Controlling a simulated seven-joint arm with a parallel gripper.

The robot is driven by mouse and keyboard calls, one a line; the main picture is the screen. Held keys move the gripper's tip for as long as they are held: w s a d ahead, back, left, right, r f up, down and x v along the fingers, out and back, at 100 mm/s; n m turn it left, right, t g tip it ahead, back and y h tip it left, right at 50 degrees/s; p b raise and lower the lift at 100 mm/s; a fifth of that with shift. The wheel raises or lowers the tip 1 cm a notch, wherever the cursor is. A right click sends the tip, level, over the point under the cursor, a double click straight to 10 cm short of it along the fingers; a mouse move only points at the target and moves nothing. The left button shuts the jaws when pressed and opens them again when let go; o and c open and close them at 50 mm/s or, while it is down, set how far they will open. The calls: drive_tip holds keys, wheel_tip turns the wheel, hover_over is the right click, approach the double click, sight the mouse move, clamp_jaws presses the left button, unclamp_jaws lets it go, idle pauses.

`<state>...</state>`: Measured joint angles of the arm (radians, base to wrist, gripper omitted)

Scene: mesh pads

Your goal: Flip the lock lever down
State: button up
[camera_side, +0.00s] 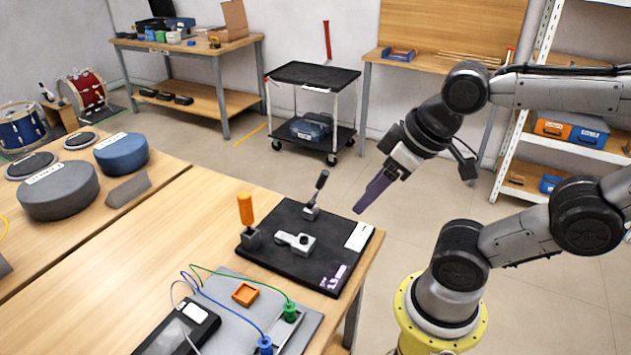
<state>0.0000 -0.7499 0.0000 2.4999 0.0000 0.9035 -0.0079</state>
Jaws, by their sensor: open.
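A black board (285,265) lies on the wooden table near its right corner. A lever with a black grip (321,180) stands up from a small grey base (310,212) at the board's back edge, leaning slightly right. A lever with an orange handle (246,209) stands upright on a dark base at the board's left. A light grey metal latch piece (296,242) lies flat in the middle. I cannot tell from labels which is the lock lever. My gripper (363,205), with long purple fingers, is open, empty and right of the black-grip lever, touching nothing.
A white label (358,236) is on the board's right. In front is a grey panel (240,284) with an orange square, wires and green and blue connectors. Round drum pads (58,190) sit on the left table. A black cart (312,76) stands behind.

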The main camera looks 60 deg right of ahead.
drive_tip(key=shift+s+f, duration=0.15)
drive_tip(key=shift+s, duration=0.25)
drive_tip(key=shift+c, duration=1.2)
drive_tip(key=shift+n+g, duration=0.6)
drive_tip(key=shift+n, duration=0.1)
drive_tip(key=r, duration=0.4)
drive_tip(key=w+r, duration=0.1)
drive_tip(key=r, duration=0.1)
drive_tip(key=shift+d, duration=0.35)
clamp_jaws()
drive_tip(key=w+d+r+g+h, duration=0.1)
drive_tip(key=w+d+r+g, duration=0.25)
drive_tip(key=w+r, duration=0.6)
drive_tip(key=w+d+f+g, duration=0.25)
drive_tip(key=w+d, duration=0.35)
drive_tip(key=w, duration=0.5)
drive_tip(key=w+d+f+g, duration=0.1)
drive_tip(key=w+d+f, duration=0.3)
drive_tip(key=f, duration=0.3)
drive_tip(key=w+d+f+m+g+y, duration=0.1)
drive_tip(key=w+d+f+g, duration=0.1)
drive_tip(key=w+d+f, duration=0.2)
wheel_tip(320, 180, down, 4)
drive_tip(key=shift+w+d+r, duration=0.15)
drive_tip(key=shift+w+d, duration=0.05)
drive_tip(key=shift+w, duration=0.15)
